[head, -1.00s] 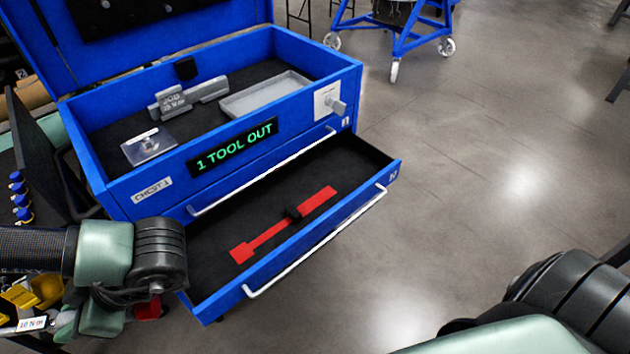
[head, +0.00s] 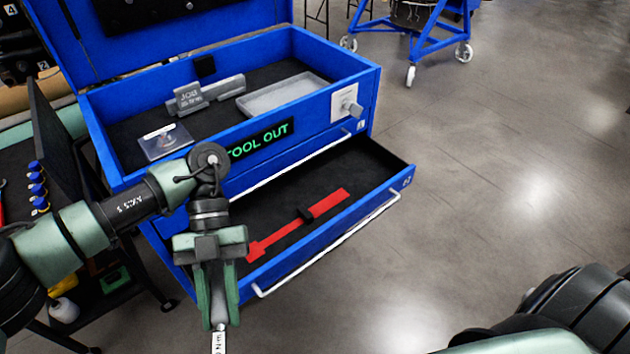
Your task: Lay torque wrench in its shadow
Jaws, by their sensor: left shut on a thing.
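My left gripper (head: 218,318) hangs in front of the chest's left front corner, fingers pointing down. It is shut on the torque wrench (head: 219,341); only a short end with a white label shows, and the rest is cut off by the bottom edge. My right gripper is out of view.
The blue chest (head: 130,172) has its lid up; its top tray holds a grey job block (head: 190,98), a shallow grey tray (head: 285,94) and a clear plate (head: 165,141). A dark cart stands left. A blue wheeled stand (head: 440,40) is behind. Floor to the right is clear.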

